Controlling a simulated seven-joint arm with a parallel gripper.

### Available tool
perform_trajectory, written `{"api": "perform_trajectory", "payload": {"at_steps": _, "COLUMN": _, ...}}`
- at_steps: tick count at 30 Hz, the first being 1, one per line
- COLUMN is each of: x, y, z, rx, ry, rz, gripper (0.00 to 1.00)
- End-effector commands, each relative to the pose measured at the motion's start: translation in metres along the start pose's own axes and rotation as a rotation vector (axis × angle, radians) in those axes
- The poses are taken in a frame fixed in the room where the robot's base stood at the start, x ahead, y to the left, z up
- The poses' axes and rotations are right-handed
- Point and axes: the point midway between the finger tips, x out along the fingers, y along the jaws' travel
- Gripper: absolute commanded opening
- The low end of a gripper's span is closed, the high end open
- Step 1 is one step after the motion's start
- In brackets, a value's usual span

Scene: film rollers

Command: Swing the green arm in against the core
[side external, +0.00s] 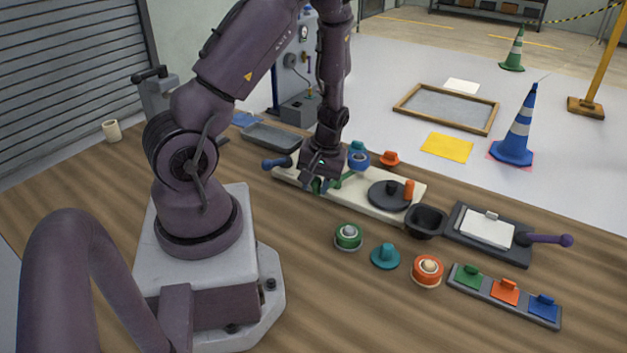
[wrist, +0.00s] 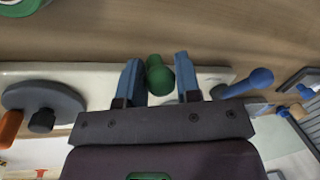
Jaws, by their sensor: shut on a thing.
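The green arm is at my gripper (side external: 316,184); its round green knob (wrist: 158,75) sits between my two blue fingers in the wrist view, and the fingers are shut on it. In the side view a green piece of the arm (side external: 347,178) shows to the right of my fingers, pointing toward a dark round disc (side external: 380,201). A short black post, which looks like the core (side external: 392,187), stands on the disc, apart from my gripper. The disc also shows at left in the wrist view (wrist: 45,97). The arm's pivot is partly hidden by my gripper.
An orange peg (side external: 409,190) stands beside the black post. A blue-knobbed lever (side external: 277,163) is at the left end of the cream base (side external: 365,208). A black bowl (side external: 426,221) stands to the right. Several coloured knobs and a button strip (side external: 505,292) lie in front.

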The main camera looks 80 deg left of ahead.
Motion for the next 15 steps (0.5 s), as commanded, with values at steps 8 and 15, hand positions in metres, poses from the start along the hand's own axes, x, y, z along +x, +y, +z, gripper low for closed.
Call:
{"api": "perform_trajectory", "payload": {"at_steps": 8, "x": -0.003, "y": 0.009, "z": 0.006, "rx": -0.134, "ry": -0.028, "rz": 0.000, "gripper": 0.00}}
{"api": "perform_trajectory", "payload": {"at_steps": 15, "x": -0.004, "y": 0.017, "z": 0.009, "rx": -0.253, "ry": -0.052, "rz": -0.001, "gripper": 0.00}}
